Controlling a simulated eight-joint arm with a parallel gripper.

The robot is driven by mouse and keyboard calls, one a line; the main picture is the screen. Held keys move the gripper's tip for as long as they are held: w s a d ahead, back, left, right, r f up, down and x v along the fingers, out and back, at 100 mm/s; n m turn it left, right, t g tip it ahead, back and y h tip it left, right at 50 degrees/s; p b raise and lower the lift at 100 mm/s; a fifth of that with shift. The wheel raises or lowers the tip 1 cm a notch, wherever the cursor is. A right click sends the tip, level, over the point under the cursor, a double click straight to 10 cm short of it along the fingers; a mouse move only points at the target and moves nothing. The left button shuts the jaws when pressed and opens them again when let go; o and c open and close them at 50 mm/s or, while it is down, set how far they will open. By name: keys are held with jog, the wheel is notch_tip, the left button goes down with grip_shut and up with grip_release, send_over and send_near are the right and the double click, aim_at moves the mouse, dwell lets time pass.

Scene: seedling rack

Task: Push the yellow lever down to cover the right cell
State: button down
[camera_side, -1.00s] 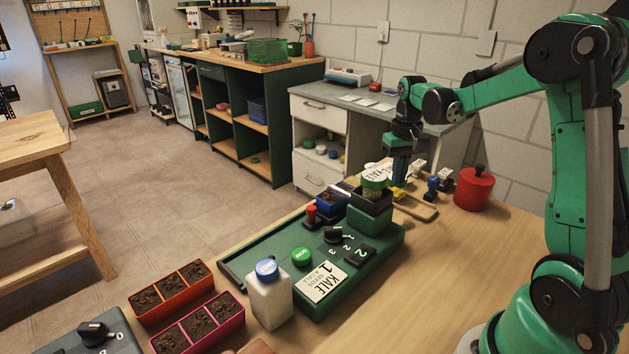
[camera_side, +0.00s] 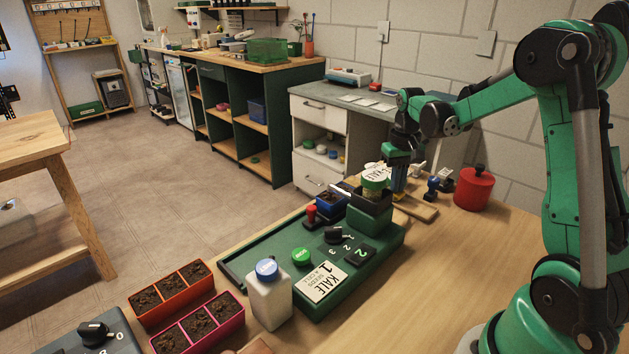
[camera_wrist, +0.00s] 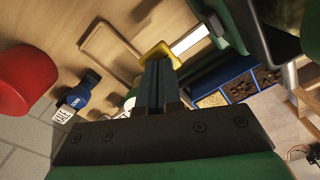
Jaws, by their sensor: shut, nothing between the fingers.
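The yellow lever (camera_wrist: 160,52) shows in the wrist view just beyond my fingertips. In the side view only a small yellow patch (camera_side: 398,195) shows at the foot of my gripper (camera_side: 398,188). My gripper is shut and empty, fingers pointing down. In the wrist view its fingertips (camera_wrist: 160,66) are at the lever's near edge; I cannot tell whether they touch it. In the side view the tray (camera_side: 333,217) is partly hidden behind the seed jar's stand.
A green seeder base (camera_side: 270,250) carries a kale jar (camera_side: 374,180) on a dark stand, close left of my gripper. A red pot (camera_side: 474,188) and a blue stamp (camera_side: 432,188) stand to the right. A wooden tray (camera_side: 420,210) lies beside the lever. The front-right table is clear.

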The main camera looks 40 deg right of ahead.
jog(key=shift+f, duration=0.85)
jog(key=shift+r, duration=3.8)
